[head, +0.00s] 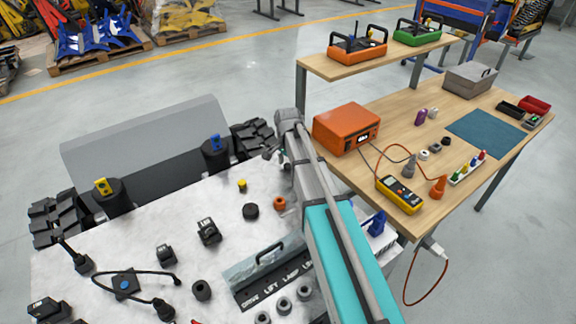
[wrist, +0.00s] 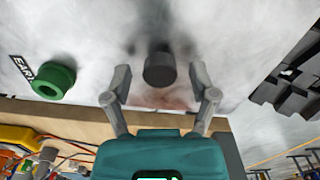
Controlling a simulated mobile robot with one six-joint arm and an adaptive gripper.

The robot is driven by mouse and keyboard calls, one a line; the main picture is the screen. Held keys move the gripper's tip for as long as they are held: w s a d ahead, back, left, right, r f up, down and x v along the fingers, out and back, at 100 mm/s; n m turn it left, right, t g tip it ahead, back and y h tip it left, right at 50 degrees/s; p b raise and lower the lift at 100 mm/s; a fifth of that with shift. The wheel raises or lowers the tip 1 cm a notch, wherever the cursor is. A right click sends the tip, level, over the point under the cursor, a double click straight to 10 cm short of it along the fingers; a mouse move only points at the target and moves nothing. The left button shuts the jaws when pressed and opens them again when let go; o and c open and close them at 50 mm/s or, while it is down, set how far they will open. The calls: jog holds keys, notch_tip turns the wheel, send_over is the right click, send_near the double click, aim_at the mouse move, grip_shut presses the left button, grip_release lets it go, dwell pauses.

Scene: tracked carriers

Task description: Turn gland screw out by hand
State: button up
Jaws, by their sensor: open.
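A dark grey round knob-like part (wrist: 158,70), which looks like the gland screw, stands out from a pale, worn panel (wrist: 225,40) in the wrist view. My gripper (wrist: 161,73) is open, with one finger to the left of the part and one to its right. Gaps show on both sides. I cannot tell how deep the fingers reach along it. A green ring-shaped fitting (wrist: 53,82) sits on the same panel to the left, beside a partly cut-off label starting "EAR". In the head view my arm hides the gripper's work spot.
A black track (wrist: 290,80) lies at the right of the wrist view. In the head view, a wooden bench (head: 400,135) holds an orange box (head: 346,128) and a yellow multimeter (head: 398,195). The pale carrier top (head: 130,215) carries several black fittings and a cable.

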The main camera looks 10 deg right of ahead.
jog(key=shift+m, duration=1.2)
jog(key=c, duration=0.9)
jog(key=shift+n, duration=0.3)
jog(key=n, duration=0.6)
jog(key=shift+n, duration=1.6)
